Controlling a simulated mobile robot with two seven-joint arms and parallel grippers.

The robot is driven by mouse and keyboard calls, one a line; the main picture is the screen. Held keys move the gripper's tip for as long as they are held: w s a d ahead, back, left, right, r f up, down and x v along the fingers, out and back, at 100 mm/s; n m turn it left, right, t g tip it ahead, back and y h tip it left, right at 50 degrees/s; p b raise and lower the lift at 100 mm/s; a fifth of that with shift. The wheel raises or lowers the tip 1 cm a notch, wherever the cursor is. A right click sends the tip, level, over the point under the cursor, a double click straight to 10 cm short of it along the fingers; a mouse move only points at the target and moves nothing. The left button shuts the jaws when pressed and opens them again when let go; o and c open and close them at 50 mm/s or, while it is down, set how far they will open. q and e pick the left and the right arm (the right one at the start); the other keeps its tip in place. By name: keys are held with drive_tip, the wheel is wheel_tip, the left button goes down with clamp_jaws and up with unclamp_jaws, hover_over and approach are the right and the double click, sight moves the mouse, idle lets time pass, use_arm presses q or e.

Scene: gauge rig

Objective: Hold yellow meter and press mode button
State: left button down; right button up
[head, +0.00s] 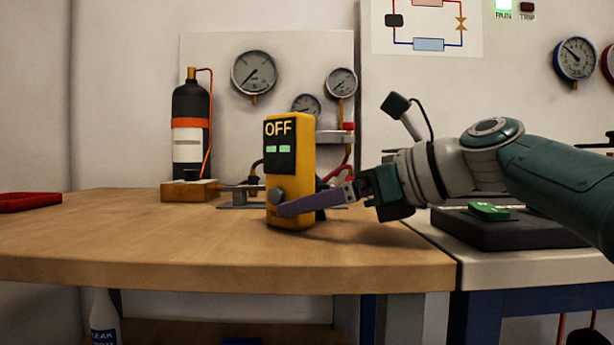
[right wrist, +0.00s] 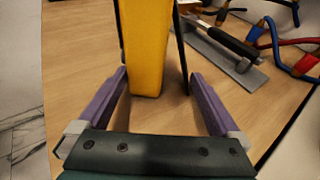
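The yellow meter (head: 304,160) stands upright on the wooden bench, and its black display reads OFF above two green marks. A round grey button (head: 275,195) is low on its front face; I take it for the mode button. My right gripper (head: 300,204) reaches in from the right, low on the meter, with one purple finger across the front just below the button. In the right wrist view the open fingers (right wrist: 158,78) stand on either side of the yellow body (right wrist: 146,45), with gaps visible. The far finger is mostly hidden in the head view. My left gripper is not seen.
Behind the meter are a black gas cylinder (head: 190,110), round gauges (head: 254,72) and a tool with hoses (right wrist: 228,42). A red tray (head: 28,201) lies at the far left. The bench (head: 150,240) is clear in front and left of the meter.

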drive_tip(key=shift+c, duration=1.2)
idle(0.6)
